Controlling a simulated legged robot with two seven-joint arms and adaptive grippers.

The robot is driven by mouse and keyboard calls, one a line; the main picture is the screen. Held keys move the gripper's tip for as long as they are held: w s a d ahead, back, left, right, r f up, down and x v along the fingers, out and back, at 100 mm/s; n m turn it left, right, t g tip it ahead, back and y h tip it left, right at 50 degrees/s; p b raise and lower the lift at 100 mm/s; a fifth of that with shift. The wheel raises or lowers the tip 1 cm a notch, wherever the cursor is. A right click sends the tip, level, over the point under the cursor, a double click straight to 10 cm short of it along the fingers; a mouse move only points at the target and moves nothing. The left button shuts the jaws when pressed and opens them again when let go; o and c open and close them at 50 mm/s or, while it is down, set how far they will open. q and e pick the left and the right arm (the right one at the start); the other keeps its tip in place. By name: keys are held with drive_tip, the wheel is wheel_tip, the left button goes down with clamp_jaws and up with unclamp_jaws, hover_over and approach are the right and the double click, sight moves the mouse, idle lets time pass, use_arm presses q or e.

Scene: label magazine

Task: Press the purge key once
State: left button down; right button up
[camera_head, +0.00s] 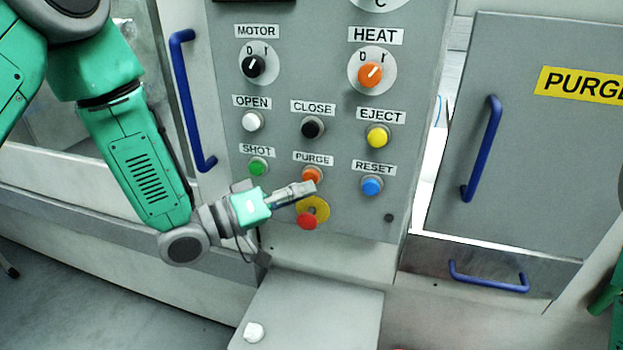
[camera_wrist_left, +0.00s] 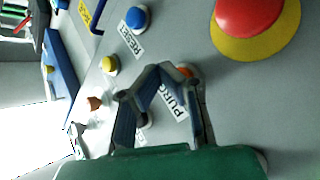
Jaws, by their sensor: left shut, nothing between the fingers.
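The purge key is a round orange button (camera_head: 312,174) under the PURGE label (camera_head: 313,158) on the grey control panel (camera_head: 290,230). My left gripper (camera_head: 311,187) is shut and empty, its tips just below the key and overlapping its lower edge in the head view. In the left wrist view the orange key (camera_wrist_left: 184,72) shows partly behind the closed fingers (camera_wrist_left: 168,72), beside the PURGE label (camera_wrist_left: 173,101). I cannot tell whether the tips touch the key. My right gripper is not in view.
A red mushroom button (camera_head: 307,220) on a yellow disc sits just below the fingers. The green SHOT button (camera_head: 258,166) and blue RESET button (camera_head: 371,185) flank the key. The black CLOSE button (camera_head: 313,127) is above. Blue handles (camera_head: 484,148) stick out from the doors.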

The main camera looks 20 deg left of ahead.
use_arm(q)
drive_tip(key=shift+w+a, duration=0.15)
drive_tip(key=shift+a, duration=0.1)
drive_tip(key=shift+w+d, duration=0.1)
drive_tip(key=shift+w, duration=0.15)
drive_tip(key=shift+d, duration=0.15)
drive_tip(key=shift+w, duration=0.45)
idle(0.5)
idle(0.3)
drive_tip(key=shift+s+p, duration=0.35)
drive_tip(key=shift+s, duration=0.55)
